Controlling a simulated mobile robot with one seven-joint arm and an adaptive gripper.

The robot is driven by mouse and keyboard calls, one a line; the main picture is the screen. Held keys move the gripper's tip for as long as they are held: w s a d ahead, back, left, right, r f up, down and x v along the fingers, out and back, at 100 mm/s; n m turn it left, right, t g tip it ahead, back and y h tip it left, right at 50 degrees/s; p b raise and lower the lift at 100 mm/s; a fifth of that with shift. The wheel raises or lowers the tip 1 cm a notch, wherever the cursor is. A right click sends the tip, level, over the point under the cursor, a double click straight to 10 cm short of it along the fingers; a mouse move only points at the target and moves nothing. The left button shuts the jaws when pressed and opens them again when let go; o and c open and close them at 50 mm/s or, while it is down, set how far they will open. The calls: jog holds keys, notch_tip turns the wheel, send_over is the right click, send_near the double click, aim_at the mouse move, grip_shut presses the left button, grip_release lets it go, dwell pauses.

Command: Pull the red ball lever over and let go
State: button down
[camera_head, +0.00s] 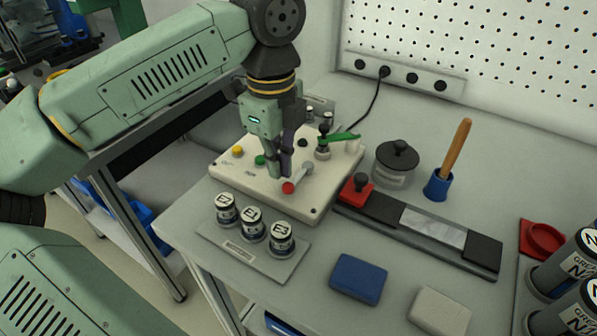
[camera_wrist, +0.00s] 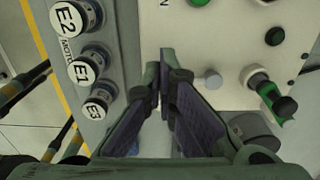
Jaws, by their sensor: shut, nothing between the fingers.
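The red ball (camera_head: 289,187) is at the near end of a short lever on a cream control panel (camera_head: 225,172). The lever lies low, running from a grey round part (camera_head: 308,169) toward the panel's front edge. My gripper (camera_head: 281,172) points down over the panel, its fingers shut and empty, just behind and left of the ball. I cannot tell whether they touch it. In the wrist view my fingers (camera_wrist: 165,75) come together over the panel, with a grey round knob (camera_wrist: 212,78) to their right. The red ball does not show there; the fingers may hide it.
The panel also has a yellow button (camera_head: 238,151), a green button (camera_head: 260,160) and a green-handled part (camera_head: 340,137). Several labelled cylinders (camera_head: 252,223) stand on a plate in front. A red stamp-like block (camera_head: 356,188) stands right of the panel.

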aim_at(279, 191)
jog(key=shift+f, duration=0.2)
jog(key=shift+f+b, duration=0.35)
jog(key=shift+b, duration=0.15)
jog(key=shift+s+f+b, duration=0.25)
jog(key=shift+f+b, duration=0.45)
jog(key=shift+w+d+f+b, duration=0.1)
jog(key=shift+f+b, duration=0.3)
jog(key=shift+f, duration=0.1)
jog(key=shift+w+f, duration=0.1)
jog(key=shift+f, duration=0.15)
jog(key=shift+a+r, duration=0.15)
jog(key=shift+a, duration=0.05)
jog(key=shift+s+d, duration=0.15)
jog(key=shift+s, duration=0.05)
